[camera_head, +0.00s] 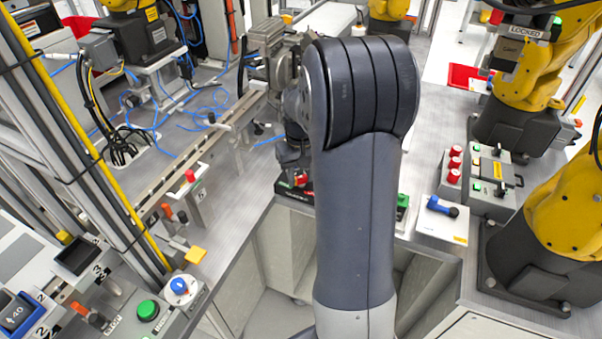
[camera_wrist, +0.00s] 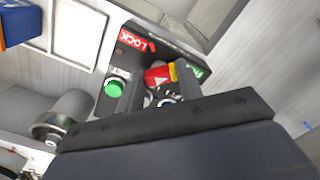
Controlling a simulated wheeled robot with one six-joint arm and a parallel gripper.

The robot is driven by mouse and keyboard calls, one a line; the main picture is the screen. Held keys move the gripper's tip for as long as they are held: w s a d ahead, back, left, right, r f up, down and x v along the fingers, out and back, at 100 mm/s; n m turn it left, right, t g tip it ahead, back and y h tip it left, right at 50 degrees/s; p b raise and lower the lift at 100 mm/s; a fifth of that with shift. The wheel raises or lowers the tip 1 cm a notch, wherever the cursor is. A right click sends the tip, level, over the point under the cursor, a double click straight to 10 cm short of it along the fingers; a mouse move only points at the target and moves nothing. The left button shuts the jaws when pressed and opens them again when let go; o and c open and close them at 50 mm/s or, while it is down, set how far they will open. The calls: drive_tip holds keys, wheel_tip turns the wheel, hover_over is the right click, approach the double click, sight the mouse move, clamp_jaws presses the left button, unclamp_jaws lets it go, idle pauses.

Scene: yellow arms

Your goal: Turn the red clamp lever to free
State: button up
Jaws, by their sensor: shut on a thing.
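The red clamp lever (camera_wrist: 158,76), with a yellow band, shows between the two fingers of my gripper (camera_wrist: 157,90) in the wrist view. The fingers are shut on it, and its pivot is partly hidden by my gripper. The lever is on a dark panel (camera_wrist: 176,46). A red LOCK label (camera_wrist: 136,40) lies up and left of the lever, and a green label (camera_wrist: 198,72) lies to its right. The lever's exact pointing is hard to tell. In the head view my arm hides most of the panel and the lever.
A green button (camera_wrist: 115,87) sits left of the lever, close to my finger. A grey metal cylinder (camera_wrist: 65,115) stands further left. In the head view, yellow robot arms (camera_head: 535,60) stand at the right, and a long rail (camera_head: 190,160) runs at the left.

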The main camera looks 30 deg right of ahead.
sight(301, 178)
idle(0.4)
drive_tip(key=o, duration=0.7)
drive_tip(key=shift+r, duration=0.15)
wheel_tip(301, 178, up, 11)
drive_tip(key=shift+f, duration=0.2)
wheel_tip(301, 178, down, 11)
drive_tip(key=shift+r, duration=0.1)
idle(0.3)
